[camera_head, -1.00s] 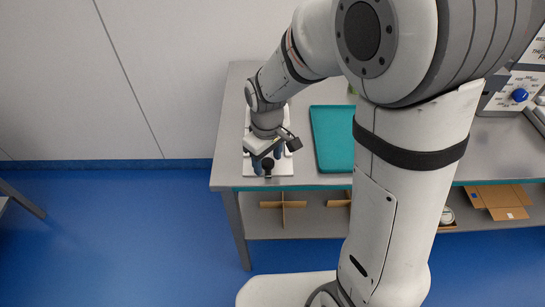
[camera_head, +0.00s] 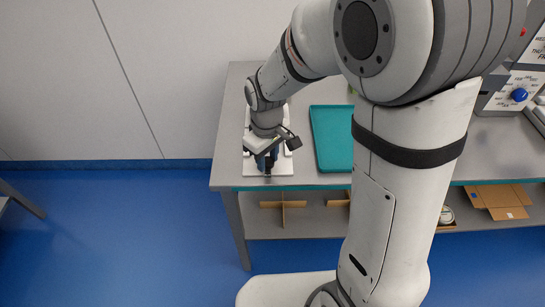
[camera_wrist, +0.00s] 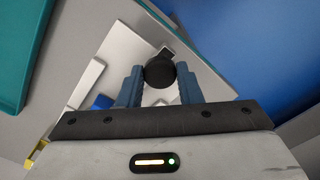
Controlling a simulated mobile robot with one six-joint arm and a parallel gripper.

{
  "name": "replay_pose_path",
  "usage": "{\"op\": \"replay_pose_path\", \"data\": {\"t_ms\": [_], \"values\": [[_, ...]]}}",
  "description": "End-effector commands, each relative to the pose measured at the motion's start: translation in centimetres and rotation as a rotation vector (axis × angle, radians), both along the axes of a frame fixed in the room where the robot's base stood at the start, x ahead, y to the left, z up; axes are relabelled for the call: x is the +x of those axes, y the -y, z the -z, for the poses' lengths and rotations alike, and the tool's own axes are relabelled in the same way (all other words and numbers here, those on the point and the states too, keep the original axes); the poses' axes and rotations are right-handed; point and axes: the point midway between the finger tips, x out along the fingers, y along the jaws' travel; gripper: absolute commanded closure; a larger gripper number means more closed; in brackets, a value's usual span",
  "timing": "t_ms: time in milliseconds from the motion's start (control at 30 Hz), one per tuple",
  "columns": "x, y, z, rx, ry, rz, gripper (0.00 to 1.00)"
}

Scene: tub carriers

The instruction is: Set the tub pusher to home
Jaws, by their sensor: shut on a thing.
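The tub pusher's black round knob (camera_wrist: 159,72) shows between my blue fingers in the wrist view. My gripper (camera_wrist: 160,84) is shut on this knob. In the head view my gripper (camera_head: 267,160) is low over the front part of a white base plate (camera_head: 285,171) at the left end of the bench. The plate also shows in the wrist view (camera_wrist: 122,48), with a raised white edge piece and a small blue part (camera_wrist: 102,102) on it. My fingers and wrist hide most of the pusher, so its place along the plate cannot be told.
A teal tray (camera_head: 332,138) lies on the grey bench right of the plate. A panel with a blue knob (camera_head: 519,95) stands at the far right. Cardboard pieces (camera_head: 283,204) lie on the lower shelf. Blue floor is clear in front and left.

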Motion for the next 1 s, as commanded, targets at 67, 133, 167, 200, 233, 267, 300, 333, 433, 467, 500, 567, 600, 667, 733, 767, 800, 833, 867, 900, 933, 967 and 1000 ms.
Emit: {"op": "replay_pose_path", "data": {"t_ms": [67, 133, 167, 200, 233, 267, 300, 333, 433, 467, 500, 567, 600, 667, 733, 767, 800, 833, 867, 900, 933, 967, 1000], "values": [[1.3, 0.0, -0.1, 0.001, 0.001, 0.003, 1.0], [2.6, 0.0, -0.1, 0.001, 0.002, 0.003, 1.0], [3.0, 0.0, -0.1, 0.001, 0.003, 0.002, 1.0], [3.5, 0.1, -0.1, 0.001, 0.001, 0.002, 1.0], [3.8, 0.1, -0.1, 0.001, 0.003, 0.002, 1.0], [4.1, 0.1, -0.1, 0.001, 0.001, 0.002, 1.0], [4.2, 0.1, -0.1, 0.001, 0.001, 0.002, 1.0], [4.3, 0.1, -0.1, 0.001, 0.001, 0.002, 1.0], [4.3, 0.1, -0.1, 0.001, 0.001, 0.001, 1.0], [4.3, 0.1, -0.1, 0.001, 0.001, 0.001, 1.0], [4.3, 0.1, -0.1, 0.001, 0.001, 0.001, 1.0], [4.3, 0.1, -0.1, 0.001, 0.001, 0.001, 1.0], [4.3, 0.1, -0.1, 0.001, 0.001, 0.001, 0.66], [4.3, 0.1, -0.1, 0.001, 0.001, 0.001, 0.61], [4.2, 0.1, 0.0, 0.001, 0.001, 0.0, 0.55], [4.2, 0.1, 0.0, 0.001, 0.001, 0.0, 0.53], [4.2, 0.1, 0.0, 0.001, 0.001, 0.0, 0.49], [4.2, 0.1, 0.0, 0.001, 0.001, 0.0, 0.47], [4.2, 0.1, 0.0, 0.001, 0.001, 0.0, 0.46], [4.2, 0.1, 0.0, 0.001, 0.001, 0.0, 0.46], [4.2, 0.1, 0.0, 0.001, 0.001, 0.0, 0.46], [4.2, 0.1, 0.0, 0.001, 0.001, 0.0, 0.46], [4.2, 0.1, 0.0, 0.001, 0.001, 0.0, 0.46]]}}
